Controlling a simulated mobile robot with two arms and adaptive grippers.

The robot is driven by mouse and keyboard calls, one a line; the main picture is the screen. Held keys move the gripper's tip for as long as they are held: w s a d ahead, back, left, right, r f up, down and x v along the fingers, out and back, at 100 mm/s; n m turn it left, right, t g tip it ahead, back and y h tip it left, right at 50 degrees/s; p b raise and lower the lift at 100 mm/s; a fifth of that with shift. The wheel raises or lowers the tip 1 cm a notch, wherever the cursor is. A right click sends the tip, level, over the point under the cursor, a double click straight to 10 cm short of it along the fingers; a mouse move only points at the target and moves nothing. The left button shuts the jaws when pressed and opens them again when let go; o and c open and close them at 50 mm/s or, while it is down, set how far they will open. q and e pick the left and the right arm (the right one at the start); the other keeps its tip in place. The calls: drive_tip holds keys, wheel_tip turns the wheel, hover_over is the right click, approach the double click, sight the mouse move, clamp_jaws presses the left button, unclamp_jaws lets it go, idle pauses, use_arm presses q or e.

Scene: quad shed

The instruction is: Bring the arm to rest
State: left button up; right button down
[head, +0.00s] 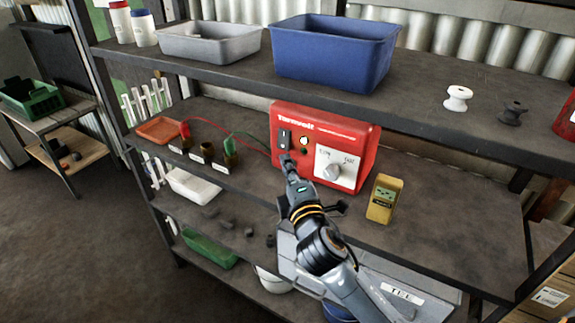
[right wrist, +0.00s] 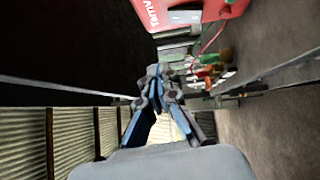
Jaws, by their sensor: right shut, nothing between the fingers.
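My right gripper (head: 287,160) is shut and empty. Its fingertips are in front of the left part of the red Turnwolf box (head: 354,136), just below a dark rocker switch (head: 285,138). I cannot tell whether they touch the box. My right arm reaches in from the lower right. My left gripper is not in view.
On the middle shelf (head: 440,235) are a yellow meter (head: 384,198), several small posts with red and green clips (head: 231,150), and an orange tray (head: 158,130). The upper shelf holds a blue bin (head: 335,55), a grey tray (head: 208,45) and insulators (head: 458,98). Open floor lies left.

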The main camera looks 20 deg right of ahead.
drive_tip(key=s+d+f+m+g, duration=0.2)
drive_tip(key=s+f+m+g, duration=0.65)
drive_tip(key=s+f, duration=0.55)
drive_tip(key=s+a+f+m+g+y, duration=0.1)
drive_tip(key=s+a+f+m+g, duration=0.2)
drive_tip(key=s+f, duration=0.45)
drive_tip(key=s+f+m+g+y, duration=0.2)
drive_tip(key=s+f+m+g, duration=0.2)
drive_tip(key=s, duration=0.6)
wheel_tip(320, 180, down, 25)
drive_tip(key=s+g, duration=0.1)
drive_tip(key=s+d+f+g, duration=0.1)
drive_tip(key=s+d+f, duration=0.2)
drive_tip(key=s+f, duration=1.3)
drive_tip(key=shift+s+f+h, duration=0.3)
drive_tip(key=shift+s, duration=0.3)
